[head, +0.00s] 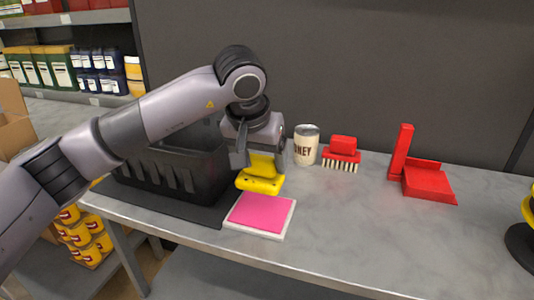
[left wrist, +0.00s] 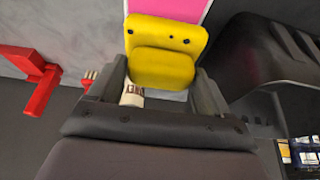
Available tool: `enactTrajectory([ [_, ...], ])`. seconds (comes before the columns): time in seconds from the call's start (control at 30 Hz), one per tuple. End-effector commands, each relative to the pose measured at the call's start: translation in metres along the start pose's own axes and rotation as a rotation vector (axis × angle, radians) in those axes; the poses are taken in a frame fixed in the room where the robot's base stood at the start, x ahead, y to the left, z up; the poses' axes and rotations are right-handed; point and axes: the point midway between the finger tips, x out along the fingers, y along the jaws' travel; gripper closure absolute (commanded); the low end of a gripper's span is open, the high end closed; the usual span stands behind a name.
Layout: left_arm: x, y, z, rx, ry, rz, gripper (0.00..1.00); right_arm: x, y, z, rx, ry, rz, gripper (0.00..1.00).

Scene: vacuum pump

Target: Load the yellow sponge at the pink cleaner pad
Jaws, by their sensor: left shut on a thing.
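The yellow sponge (head: 260,181) is held in my left gripper (head: 262,160), just behind the pink pad in the head view. The left wrist view shows the sponge (left wrist: 166,52) between the two fingers of my left gripper (left wrist: 165,90), which is shut on it. The pink cleaner pad (head: 261,213) lies flat on the table in a white frame. The pad (left wrist: 170,8) also shows at the top edge of the left wrist view, beyond the sponge. I cannot tell whether the sponge touches the pad's frame. My right gripper is not in view.
A black crate (head: 175,180) stands on a dark mat left of the sponge. A can (head: 306,146), a red brush (head: 342,150) and a red dustpan (head: 428,182) stand at the back. A black and yellow object (head: 526,236) is at the right edge. The front right table is clear.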

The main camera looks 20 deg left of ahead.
Motion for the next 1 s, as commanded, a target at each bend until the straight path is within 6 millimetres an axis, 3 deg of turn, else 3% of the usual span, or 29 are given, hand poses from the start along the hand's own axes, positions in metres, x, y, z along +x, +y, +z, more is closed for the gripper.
enactTrajectory([
  [0.27, 0.009, 0.002, 0.002, 0.002, -0.003, 0.002, 0.46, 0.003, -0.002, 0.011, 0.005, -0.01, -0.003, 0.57],
  [0.6, 0.042, 0.002, 0.016, 0.001, -0.003, 0.003, 0.46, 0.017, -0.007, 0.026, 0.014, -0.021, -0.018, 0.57],
  [1.0, 0.053, 0.002, 0.021, 0.002, -0.001, 0.002, 0.46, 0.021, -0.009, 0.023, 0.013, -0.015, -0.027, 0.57],
])
